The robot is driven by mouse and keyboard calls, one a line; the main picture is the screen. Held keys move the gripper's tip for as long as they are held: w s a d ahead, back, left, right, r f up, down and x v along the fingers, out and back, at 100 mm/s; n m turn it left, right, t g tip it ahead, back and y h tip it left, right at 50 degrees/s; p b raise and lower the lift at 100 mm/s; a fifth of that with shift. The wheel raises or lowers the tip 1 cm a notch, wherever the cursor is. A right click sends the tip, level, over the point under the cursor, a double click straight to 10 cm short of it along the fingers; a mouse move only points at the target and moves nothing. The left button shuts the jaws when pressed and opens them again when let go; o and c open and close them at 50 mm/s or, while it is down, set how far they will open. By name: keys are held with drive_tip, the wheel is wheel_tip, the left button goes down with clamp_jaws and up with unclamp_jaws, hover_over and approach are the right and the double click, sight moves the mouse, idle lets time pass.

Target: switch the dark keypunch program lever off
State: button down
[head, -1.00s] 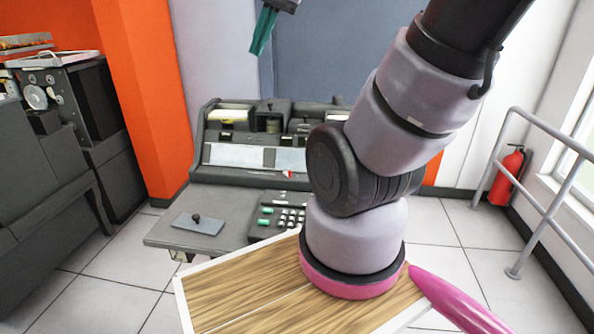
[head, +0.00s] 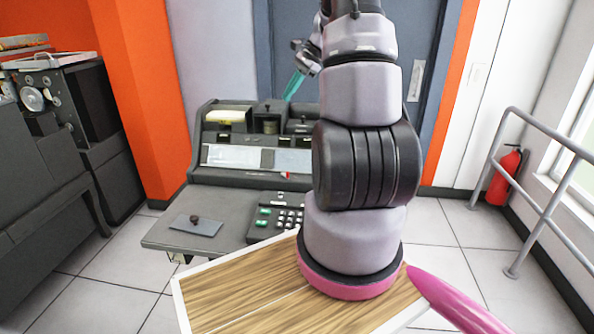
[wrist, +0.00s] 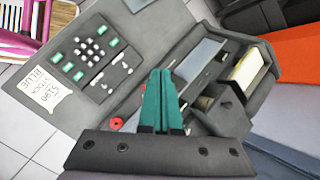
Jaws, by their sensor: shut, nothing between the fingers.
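The dark keypunch (head: 165,235) stands behind my wooden deck, and it also shows in the wrist view (wrist: 195,25). A small red-tipped lever (head: 286,175) sits at the right of its pale front strip. In the wrist view a red round tip (wrist: 117,123) shows just left of my fingers; I cannot tell its on or off position. My gripper (head: 292,86) has teal fingers and is shut and empty, above the machine's back. In the wrist view its fingers (wrist: 159,76) point over the keypunch, apart from the red tip.
A keypad (head: 277,214) with green and white keys sits on the keypunch desk, beside a grey plate with a dark knob (head: 195,218). A paper note (wrist: 44,92) lies near the keypad. Another dark machine (head: 50,150) stands left. A railing (head: 500,165) and fire extinguisher (head: 505,175) are right.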

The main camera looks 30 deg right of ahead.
drive_tip(key=d+f+m, duration=0.2)
drive_tip(key=d+f, duration=0.3)
drive_tip(key=f, duration=0.3)
drive_tip(key=d+f+m+y, duration=0.1)
drive_tip(key=d+f+m, duration=0.2)
drive_tip(key=d+f, duration=0.2)
drive_tip(key=d+f+m+t, duration=0.1)
drive_tip(key=d+f, duration=0.4)
drive_tip(key=f, duration=0.7)
drive_tip(key=shift+d+m+y, duration=0.25)
drive_tip(key=shift+m+y, duration=0.15)
drive_tip(key=shift+m, duration=0.3)
drive_tip(key=shift+a+f, duration=0.1)
drive_tip(key=x, duration=1)
drive_tip(key=shift+w+a+f, duration=0.1)
drive_tip(key=shift+w+a, duration=0.3)
drive_tip(key=shift+a, duration=0.2)
drive_tip(key=shift+w+a, duration=0.35)
drive_tip(key=shift+a, duration=0.2)
drive_tip(key=shift+w+a, duration=0.35)
drive_tip(key=shift+a, duration=0.15)
drive_tip(key=shift+a, duration=0.1)
